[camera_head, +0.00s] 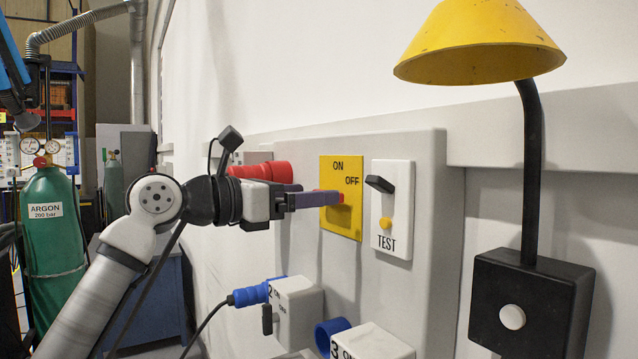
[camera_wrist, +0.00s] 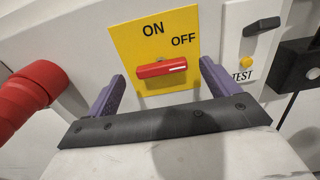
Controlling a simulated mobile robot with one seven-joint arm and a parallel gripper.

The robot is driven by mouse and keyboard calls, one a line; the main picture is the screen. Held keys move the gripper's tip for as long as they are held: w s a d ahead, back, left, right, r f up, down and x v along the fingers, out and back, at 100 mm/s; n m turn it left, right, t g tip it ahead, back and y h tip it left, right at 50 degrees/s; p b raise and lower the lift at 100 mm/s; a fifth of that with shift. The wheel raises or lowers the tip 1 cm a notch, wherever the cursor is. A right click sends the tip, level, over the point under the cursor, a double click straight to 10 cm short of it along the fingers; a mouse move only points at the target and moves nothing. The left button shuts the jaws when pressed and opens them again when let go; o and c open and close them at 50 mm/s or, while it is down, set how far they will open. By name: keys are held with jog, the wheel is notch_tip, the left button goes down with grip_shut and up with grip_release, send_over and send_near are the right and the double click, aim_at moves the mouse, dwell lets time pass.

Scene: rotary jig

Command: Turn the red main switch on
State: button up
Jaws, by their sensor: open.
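The red main switch (camera_wrist: 161,69) is a bar handle on a yellow plate (camera_wrist: 125,42) printed ON at the top and OFF to the upper right. In the wrist view the handle lies nearly level, with a white mark at its right end, below OFF. My gripper (camera_wrist: 163,73) is open, with one purple finger on each side of the handle and visible gaps between. In the head view my gripper (camera_head: 334,198) reaches the plate from the left, and its fingers hide most of the handle (camera_head: 330,194). I cannot tell their exact depth to it.
A white TEST box (camera_head: 392,238) with a black lever is close right of the plate. A red plug (camera_head: 262,171) sits to the left. A blue plug and socket box (camera_head: 297,308) is below. A yellow lamp (camera_head: 478,45) on a black box stands right.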

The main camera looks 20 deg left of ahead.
jog(key=shift+p+x, duration=0.3)
jog(key=shift+x, duration=1.25)
jog(key=c, duration=1)
